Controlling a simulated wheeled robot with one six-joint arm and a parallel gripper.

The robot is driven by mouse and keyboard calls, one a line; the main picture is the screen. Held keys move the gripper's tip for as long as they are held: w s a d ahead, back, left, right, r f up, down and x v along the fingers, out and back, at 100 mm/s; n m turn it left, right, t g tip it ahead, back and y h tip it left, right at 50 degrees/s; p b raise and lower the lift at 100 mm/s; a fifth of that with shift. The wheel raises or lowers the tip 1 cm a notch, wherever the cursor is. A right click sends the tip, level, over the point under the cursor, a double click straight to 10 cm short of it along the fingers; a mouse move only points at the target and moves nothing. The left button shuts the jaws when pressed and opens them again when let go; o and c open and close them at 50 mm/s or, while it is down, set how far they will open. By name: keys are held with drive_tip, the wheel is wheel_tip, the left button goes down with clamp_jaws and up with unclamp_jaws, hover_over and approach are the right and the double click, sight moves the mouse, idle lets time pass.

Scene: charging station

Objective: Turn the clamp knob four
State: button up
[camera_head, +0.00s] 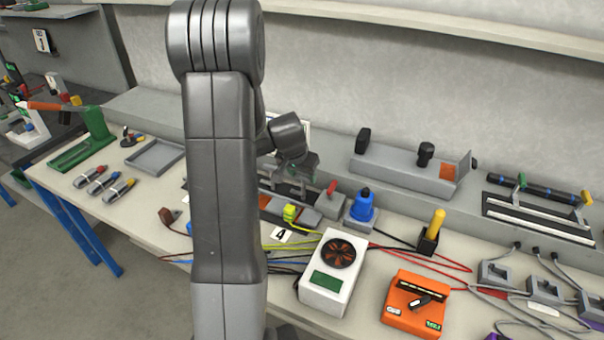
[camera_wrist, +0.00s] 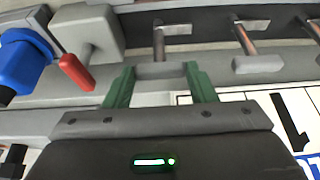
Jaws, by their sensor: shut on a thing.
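In the wrist view, my gripper (camera_wrist: 160,76) has its two green fingers at either end of a grey bar-shaped clamp knob (camera_wrist: 160,70) on a metal shaft. It is shut on this knob, and the bar lies roughly level in the picture. More such knobs sit to its right, one whole grey knob (camera_wrist: 257,63) being closest. No number shows on the held knob. In the head view my gripper (camera_head: 300,167) is over the clamp row at the back of the bench, and my arm hides much of that row.
A grey block with a red lever (camera_wrist: 75,72) and a blue part (camera_wrist: 22,62) are left of the held knob. In the head view, a card marked 4 (camera_head: 281,235), a white fan box (camera_head: 332,280) and an orange device (camera_head: 414,304) are in front. Cables cross the bench.

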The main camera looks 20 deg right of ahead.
drive_tip(key=shift+r+n+p, duration=0.1)
drive_tip(key=shift+n+p, duration=0.3)
drive_tip(key=shift+p, duration=0.2)
drive_tip(key=shift+d+n+t+y+p, duration=0.1)
drive_tip(key=shift+n+t+y+p, duration=0.3)
drive_tip(key=shift+n+p, duration=0.4)
drive_tip(key=n, duration=0.2)
drive_tip(key=shift+s+d+n+t+y, duration=0.1)
drive_tip(key=shift+d+n+t+y, duration=0.05)
drive_tip(key=shift+n+t+y, duration=0.2)
drive_tip(key=n+b, duration=0.1)
drive_tip(key=n+y+b, duration=0.1)
drive_tip(key=n+b, duration=0.1)
drive_tip(key=shift+d+f, duration=0.15)
drive_tip(key=shift+f, duration=0.2)
drive_tip(key=n+y+b, duration=0.1)
drive_tip(key=n+b, duration=0.1)
drive_tip(key=b, duration=0.2)
drive_tip(key=shift+d+n, duration=0.15)
drive_tip(key=shift+n, duration=0.1)
drive_tip(key=n+b, duration=0.1)
drive_tip(key=n+y+b, duration=0.1)
drive_tip(key=n+b, duration=0.1)
drive_tip(key=shift+d+r+n+y, duration=0.1)
drive_tip(key=shift+d+n+y, duration=0.05)
drive_tip(key=shift+n+y, duration=0.15)
drive_tip(key=shift+d+r+n+y+b, duration=0.15)
drive_tip(key=shift+n+y+b, duration=0.55)
drive_tip(key=shift+n, duration=1.1)
drive_tip(key=shift+g, duration=0.45)
